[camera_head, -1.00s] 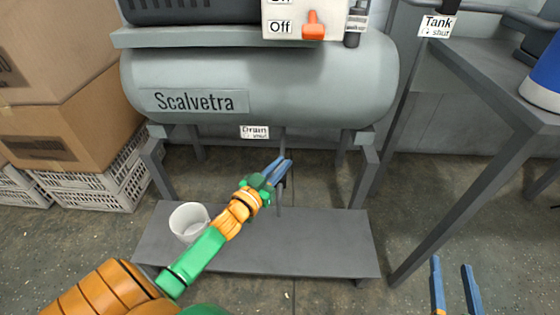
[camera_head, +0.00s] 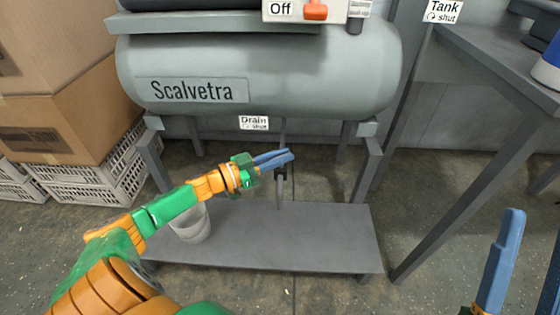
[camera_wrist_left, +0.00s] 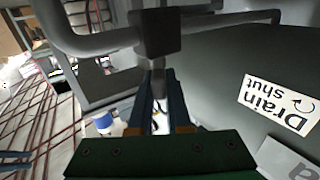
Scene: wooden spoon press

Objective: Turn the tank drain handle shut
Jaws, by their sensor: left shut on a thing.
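The tank (camera_head: 260,70) is a grey cylinder marked Scalvetra. A "Drain" label with a curved arrow and "shut" hangs under it (camera_head: 253,123); it also shows in the left wrist view (camera_wrist_left: 280,103). The drain pipe with its dark valve (camera_head: 281,174) comes down below the tank. In the left wrist view the dark valve block (camera_wrist_left: 155,32) sits on a grey pipe, and the handle (camera_wrist_left: 158,76) extends from it between my fingers. My left gripper (camera_head: 289,156) is shut on this handle, partly hiding it. My right gripper (camera_head: 534,228) is open and empty at the lower right.
A grey shelf (camera_head: 290,235) lies below the tank, with a white bucket (camera_head: 190,228) on it behind my left arm. Tank legs flank the valve. A grey table (camera_head: 480,70) with a slanting leg stands at right. Boxes (camera_head: 70,110) and white crates (camera_head: 95,185) stand at left.

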